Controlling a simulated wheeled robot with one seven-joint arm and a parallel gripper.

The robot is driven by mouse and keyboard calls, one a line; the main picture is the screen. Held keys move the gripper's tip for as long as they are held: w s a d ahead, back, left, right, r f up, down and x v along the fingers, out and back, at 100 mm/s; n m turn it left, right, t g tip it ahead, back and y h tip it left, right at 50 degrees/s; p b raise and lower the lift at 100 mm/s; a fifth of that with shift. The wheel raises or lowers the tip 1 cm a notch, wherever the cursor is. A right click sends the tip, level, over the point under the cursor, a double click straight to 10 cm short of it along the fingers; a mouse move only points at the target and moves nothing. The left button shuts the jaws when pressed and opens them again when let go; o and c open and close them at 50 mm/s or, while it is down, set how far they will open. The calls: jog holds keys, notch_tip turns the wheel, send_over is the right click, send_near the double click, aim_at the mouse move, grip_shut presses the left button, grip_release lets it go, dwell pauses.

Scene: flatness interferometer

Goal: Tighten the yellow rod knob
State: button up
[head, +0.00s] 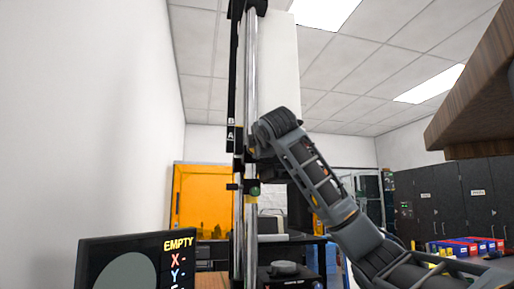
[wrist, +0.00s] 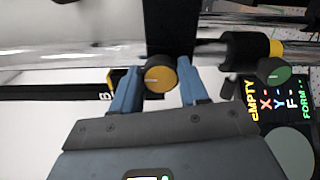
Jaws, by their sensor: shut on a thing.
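The yellow rod knob (wrist: 160,79) is a round orange-yellow cap with a pale index line, on a black clamp (wrist: 170,28) around the shiny rod (wrist: 70,55). My gripper (wrist: 157,84) has its two blue fingers on either side of the knob and is shut on it. In the head view the rod (head: 251,60) stands upright, and my gripper (head: 250,140) is at the clamp, mostly hidden behind my wrist. The knob's contact faces are partly covered by the fingers.
A green knob (wrist: 274,71) sits on a neighbouring black collar with a yellow end; it also shows below my gripper in the head view (head: 254,191). A display (head: 130,262) reading EMPTY stands at lower left. A wooden overhang (head: 480,105) is at upper right.

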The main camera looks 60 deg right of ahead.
jog(key=o, duration=1.1)
jog(key=shift+c, duration=0.2)
jog(key=shift+a, duration=0.15)
jog(key=b+v, duration=0.1)
jog(key=v, duration=0.6)
jog(key=shift+s+a+b, duration=0.2)
jog(key=shift+s+b, duration=0.05)
jog(key=shift+b, duration=0.15)
jog(key=shift+f, duration=0.1)
